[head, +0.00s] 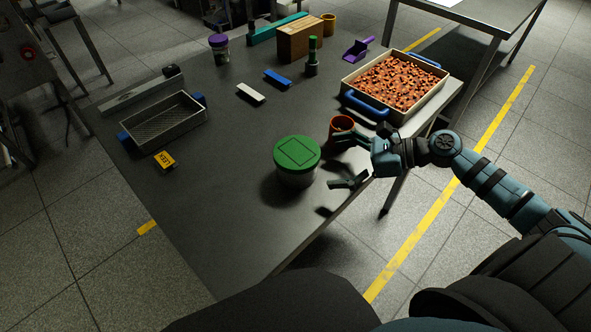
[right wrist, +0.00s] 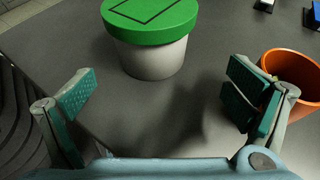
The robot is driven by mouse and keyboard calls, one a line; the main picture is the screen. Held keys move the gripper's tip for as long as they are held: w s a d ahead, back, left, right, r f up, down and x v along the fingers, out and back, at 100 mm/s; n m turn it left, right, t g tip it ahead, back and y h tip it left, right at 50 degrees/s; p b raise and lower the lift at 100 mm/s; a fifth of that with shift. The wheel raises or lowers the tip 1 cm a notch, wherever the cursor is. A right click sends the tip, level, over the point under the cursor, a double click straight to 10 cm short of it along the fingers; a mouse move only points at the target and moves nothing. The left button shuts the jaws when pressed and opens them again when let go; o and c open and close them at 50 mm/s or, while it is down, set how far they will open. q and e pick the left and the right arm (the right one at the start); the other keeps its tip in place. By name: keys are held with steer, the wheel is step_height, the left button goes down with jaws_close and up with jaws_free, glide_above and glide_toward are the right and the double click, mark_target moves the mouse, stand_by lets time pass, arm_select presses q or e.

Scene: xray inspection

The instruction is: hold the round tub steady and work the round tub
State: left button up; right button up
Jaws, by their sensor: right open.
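The round tub (head: 297,178) stands upright near the front of the dark table. It has a pale body and a green lid (head: 298,152) with a dark square outline, and the lid sits on it. In the right wrist view the tub (right wrist: 153,58) stands ahead of the fingers, with bare table between. My right gripper (head: 345,160) is open and empty, to the right of the tub and apart from it. Its two fingers (right wrist: 158,108) are spread wide in the right wrist view. My left gripper is not in view.
An orange cup (head: 341,125) stands close by the right gripper's far finger. A tray of brown pieces with blue handles (head: 388,112) is at the right edge. A grey mesh basket (head: 163,122) and a yellow device (head: 165,160) lie left. The table in front of the tub is clear.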

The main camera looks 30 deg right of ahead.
mark_target(300, 167)
steer(key=a, duration=0.1)
steer(key=w+a, duration=0.1)
steer(key=a, duration=0.1)
steer(key=shift+w+f, duration=0.15)
steer(key=shift+f, duration=0.2)
steer(key=b+x, duration=0.1)
steer(key=x, duration=0.4)
steer(key=shift+a+r, duration=0.1)
steer(key=shift+a, duration=0.1)
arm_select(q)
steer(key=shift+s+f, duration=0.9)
arm_select(e)
steer(key=c, duration=1.2)
